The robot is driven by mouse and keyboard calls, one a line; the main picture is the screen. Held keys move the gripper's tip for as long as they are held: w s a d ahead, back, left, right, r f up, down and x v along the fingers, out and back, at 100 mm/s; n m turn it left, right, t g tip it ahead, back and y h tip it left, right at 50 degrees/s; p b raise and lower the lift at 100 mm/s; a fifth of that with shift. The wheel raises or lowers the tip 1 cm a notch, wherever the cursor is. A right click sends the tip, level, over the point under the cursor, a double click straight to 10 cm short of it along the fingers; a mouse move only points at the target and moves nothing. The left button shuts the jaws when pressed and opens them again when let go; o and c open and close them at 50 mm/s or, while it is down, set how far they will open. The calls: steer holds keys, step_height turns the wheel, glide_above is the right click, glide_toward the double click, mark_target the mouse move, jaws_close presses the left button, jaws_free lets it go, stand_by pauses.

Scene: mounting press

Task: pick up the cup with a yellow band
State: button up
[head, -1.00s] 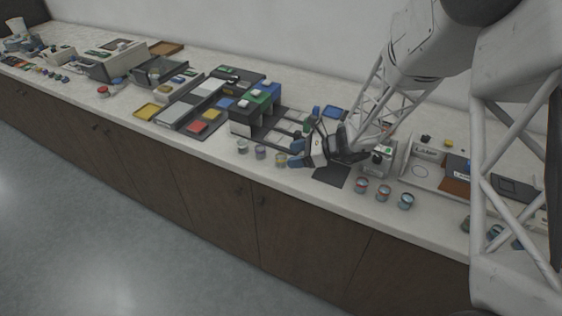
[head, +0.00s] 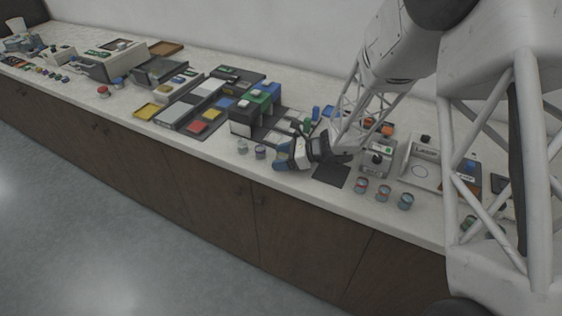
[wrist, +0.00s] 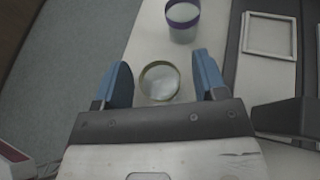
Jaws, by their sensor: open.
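The cup with a yellow band (wrist: 160,82) stands upright in the wrist view, its dull yellow rim seen from above. My gripper (wrist: 162,65) is open, with one blue fingertip to the left of this cup and one to the right. Gaps show between the cup and both fingers, and it is not held. In the head view my gripper (head: 279,161) is low over the counter and mostly hides this cup.
A purple-banded cup (wrist: 183,22) stands close beyond the yellow-banded one. A pale cup (head: 242,147) is farther left. Several blue-grey cups, one of them here (head: 383,193), stand to the right. A black rack (head: 270,125) is behind the cups.

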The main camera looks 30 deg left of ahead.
steer(key=shift+c, duration=0.3)
steer(key=c, duration=0.9)
steer(key=shift+r, duration=0.2)
steer(key=shift+c, duration=0.2)
steer(key=shift+r, duration=0.9)
steer(key=shift+s+d+r, duration=0.15)
steer(key=shift+r, duration=0.25)
steer(key=shift+s+d+r, duration=0.1)
steer(key=shift+r, duration=0.25)
steer(key=s+d+r, duration=0.1)
steer(key=s+d, duration=0.9)
steer(key=s, duration=0.1)
steer(key=shift+s+r, duration=0.15)
steer(key=shift+s, duration=0.05)
steer(key=shift+d, duration=0.1)
